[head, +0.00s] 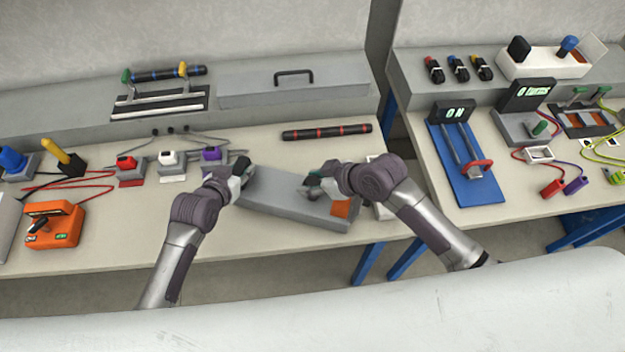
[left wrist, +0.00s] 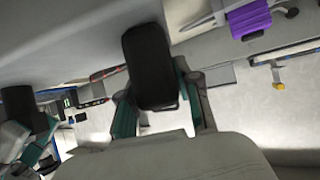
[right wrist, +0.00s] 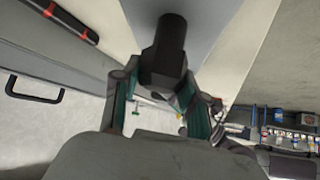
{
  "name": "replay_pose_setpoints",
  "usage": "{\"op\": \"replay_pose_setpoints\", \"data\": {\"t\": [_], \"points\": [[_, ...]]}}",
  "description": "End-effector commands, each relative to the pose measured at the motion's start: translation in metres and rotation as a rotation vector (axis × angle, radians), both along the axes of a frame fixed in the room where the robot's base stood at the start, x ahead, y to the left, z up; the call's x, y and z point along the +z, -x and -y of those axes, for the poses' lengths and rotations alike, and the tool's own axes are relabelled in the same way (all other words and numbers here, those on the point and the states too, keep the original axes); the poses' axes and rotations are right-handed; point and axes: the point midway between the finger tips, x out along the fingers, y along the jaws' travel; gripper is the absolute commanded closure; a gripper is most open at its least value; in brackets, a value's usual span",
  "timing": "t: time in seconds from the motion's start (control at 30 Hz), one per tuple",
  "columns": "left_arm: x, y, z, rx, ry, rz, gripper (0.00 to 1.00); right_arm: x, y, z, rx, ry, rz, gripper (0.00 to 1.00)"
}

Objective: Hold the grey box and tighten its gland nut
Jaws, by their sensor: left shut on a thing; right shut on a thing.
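The grey box (head: 285,207) lies at a slant on the front of the left bench, with an orange patch at its right end. My left gripper (head: 242,170) is shut on a black block-shaped grip (left wrist: 150,65) at the box's left end. My right gripper (head: 314,184) is shut on a dark, stepped cylindrical piece that looks like the gland nut (right wrist: 165,55), above the box's right half. The green finger pads flank the nut in the right wrist view. The fingers hide most of both pieces in the head view.
Behind the box lie a black bar with red bands (head: 327,131) and a grey case with a handle (head: 294,88). A purple plug unit (head: 212,154) sits close to my left gripper. An orange device (head: 54,226) is at left. A gap separates the two benches.

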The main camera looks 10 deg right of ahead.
Motion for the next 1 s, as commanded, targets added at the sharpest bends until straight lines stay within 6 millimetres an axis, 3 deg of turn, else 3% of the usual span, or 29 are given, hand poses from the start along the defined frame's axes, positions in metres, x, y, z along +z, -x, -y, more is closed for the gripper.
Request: {"op": "replay_pose_setpoints", "data": {"t": [0.5,1.0], "points": [[0.0000,-0.0002,-0.0005,0.001,0.000,0.000,0.95,-0.0009,0.0013,-0.0020,-0.447,-0.006,-0.006,0.92],[0.0002,-0.0001,-0.0001,0.000,0.000,0.001,0.95,-0.0008,0.0003,0.0001,-0.631,-0.002,-0.004,0.92]]}}
